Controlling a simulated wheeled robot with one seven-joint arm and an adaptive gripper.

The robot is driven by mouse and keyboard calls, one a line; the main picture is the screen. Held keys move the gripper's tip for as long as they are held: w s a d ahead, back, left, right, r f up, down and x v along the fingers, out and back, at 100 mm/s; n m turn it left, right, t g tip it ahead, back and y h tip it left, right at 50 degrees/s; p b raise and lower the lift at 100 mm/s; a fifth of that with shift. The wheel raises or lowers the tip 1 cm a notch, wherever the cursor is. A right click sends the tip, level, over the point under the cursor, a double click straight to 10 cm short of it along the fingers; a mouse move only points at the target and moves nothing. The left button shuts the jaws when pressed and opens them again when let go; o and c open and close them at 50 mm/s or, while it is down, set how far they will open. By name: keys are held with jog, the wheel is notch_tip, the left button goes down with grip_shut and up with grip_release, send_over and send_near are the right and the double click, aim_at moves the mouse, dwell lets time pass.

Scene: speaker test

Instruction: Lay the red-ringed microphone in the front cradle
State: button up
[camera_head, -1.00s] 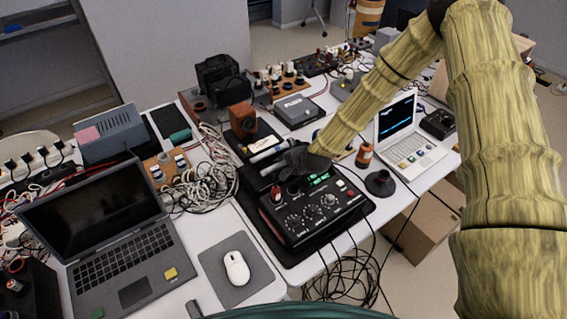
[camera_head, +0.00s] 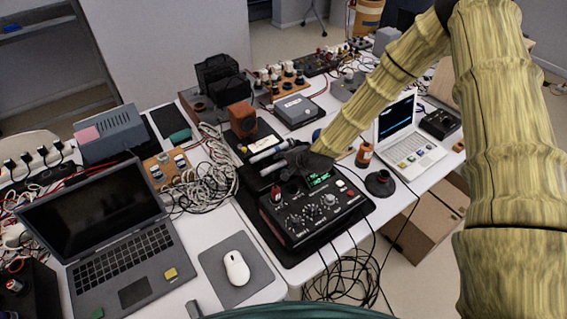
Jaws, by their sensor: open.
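My gripper (camera_head: 284,163) is open above the back edge of the black audio mixer (camera_head: 318,212), its dark fingers pointing left. A pale, rod-shaped thing (camera_head: 266,144), likely a microphone, lies just beyond the fingertips on a dark base. A second pale rod (camera_head: 267,155) lies right beside the fingers; I cannot tell whether they touch it. No red ring can be made out on either rod. The front cradle cannot be told apart from the dark base here, and my gripper and wrist hide part of this area.
An orange-brown box (camera_head: 240,117) stands behind the rods. White cables (camera_head: 205,178) bunch to the left. An open white laptop (camera_head: 405,140) and a dark round stand (camera_head: 379,182) are to the right. A white mouse (camera_head: 236,268) lies on a grey pad in front.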

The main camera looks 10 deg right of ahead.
jog(key=v, duration=1)
jog(key=shift+s+r, duration=0.2)
jog(key=shift+r, duration=0.1)
